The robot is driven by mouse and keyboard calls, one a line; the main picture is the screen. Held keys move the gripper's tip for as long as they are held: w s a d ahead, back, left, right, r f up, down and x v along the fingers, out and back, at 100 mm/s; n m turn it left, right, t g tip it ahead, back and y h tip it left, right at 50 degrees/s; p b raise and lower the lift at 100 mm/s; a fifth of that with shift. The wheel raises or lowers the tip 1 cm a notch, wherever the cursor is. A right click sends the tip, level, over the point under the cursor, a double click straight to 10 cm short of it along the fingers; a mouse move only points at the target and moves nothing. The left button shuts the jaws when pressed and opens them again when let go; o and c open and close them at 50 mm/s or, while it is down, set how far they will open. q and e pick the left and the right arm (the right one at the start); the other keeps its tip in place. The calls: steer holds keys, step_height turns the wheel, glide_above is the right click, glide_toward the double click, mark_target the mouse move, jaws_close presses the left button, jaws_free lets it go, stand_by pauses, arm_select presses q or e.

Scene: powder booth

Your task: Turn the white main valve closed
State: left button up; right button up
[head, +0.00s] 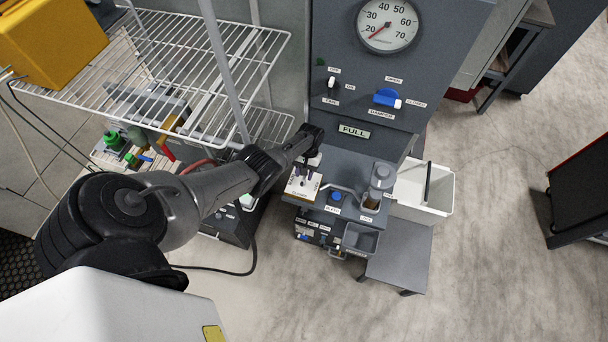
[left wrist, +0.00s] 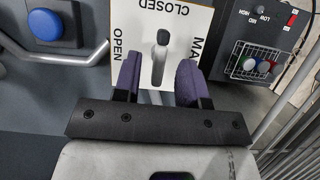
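The white main valve (left wrist: 158,62) shows in the left wrist view as a pale handle with a dark tip, on a white plate (left wrist: 203,20) lettered CLOSED, OPEN and a partly hidden MA. The dark tip lies toward the CLOSED lettering; I cannot tell the exact handle angle. My left gripper (left wrist: 158,78) is open, its purple fingers on either side of the handle with gaps visible. In the head view my left gripper (head: 307,170) is over the white plate (head: 302,190), and the valve is mostly hidden. My right gripper is not in view.
A blue button (left wrist: 58,26) and a metal rail (left wrist: 85,58) sit left of the plate in the wrist view. In the head view, a wire rack (head: 205,55) stands left, a clear jar (head: 379,182) right, and a gauge (head: 388,25) above.

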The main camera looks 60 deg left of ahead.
arm_select(q)
steer(key=p+v, duration=0.5)
steer(key=v, duration=0.7)
steer(key=shift+s+r, duration=0.1)
stand_by(0.4)
